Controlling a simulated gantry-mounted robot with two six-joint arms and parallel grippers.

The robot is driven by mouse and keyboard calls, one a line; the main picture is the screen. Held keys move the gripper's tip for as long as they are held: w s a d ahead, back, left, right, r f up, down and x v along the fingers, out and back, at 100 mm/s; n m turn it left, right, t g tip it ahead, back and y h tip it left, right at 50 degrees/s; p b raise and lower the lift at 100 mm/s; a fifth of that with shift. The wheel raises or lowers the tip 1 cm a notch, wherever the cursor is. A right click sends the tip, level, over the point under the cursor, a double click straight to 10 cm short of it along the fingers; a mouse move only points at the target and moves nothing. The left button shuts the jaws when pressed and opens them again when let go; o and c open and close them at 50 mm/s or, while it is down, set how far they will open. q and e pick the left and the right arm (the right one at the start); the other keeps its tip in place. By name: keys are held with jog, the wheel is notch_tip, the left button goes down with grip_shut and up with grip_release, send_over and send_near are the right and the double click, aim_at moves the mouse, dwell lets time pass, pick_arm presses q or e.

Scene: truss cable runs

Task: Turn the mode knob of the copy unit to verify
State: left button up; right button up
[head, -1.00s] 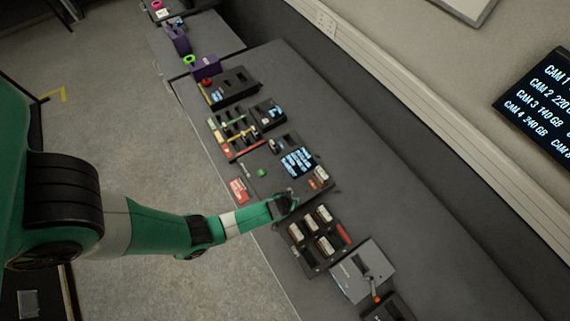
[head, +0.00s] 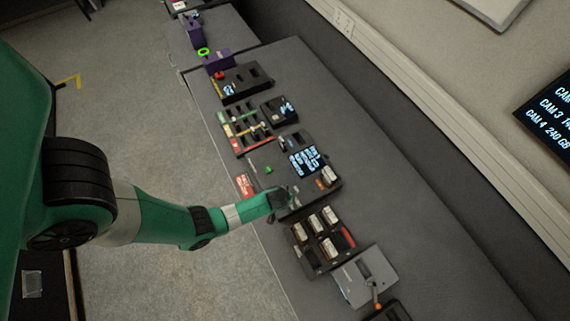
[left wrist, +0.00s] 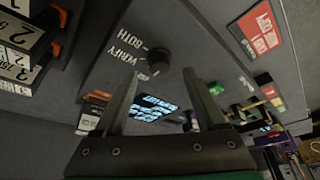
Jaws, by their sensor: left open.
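The copy unit (head: 322,160) is a dark box with a lit screen (head: 308,159), standing on the grey bench in the head view. In the left wrist view its screen (left wrist: 150,107) shows behind my fingers. The black round mode knob (left wrist: 158,58) stands on the panel, with the words VERIFY and BOTH printed to its left. Its pointer is too small to read. My left gripper (left wrist: 162,74) is open, its two fingers apart with the knob just beyond and between their tips. In the head view my left gripper (head: 283,198) covers the knob. My right gripper is out of view.
A dock with several white numbered cards (head: 328,247) sits beside the unit; it also shows at the left wrist view's left edge (left wrist: 18,42). A grey box with an orange-tipped lever (head: 365,277) stands nearer.

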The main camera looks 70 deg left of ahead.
pick_arm(q)
jog(key=shift+b+x, duration=0.65)
jog(key=shift+x, duration=0.95)
grip_shut()
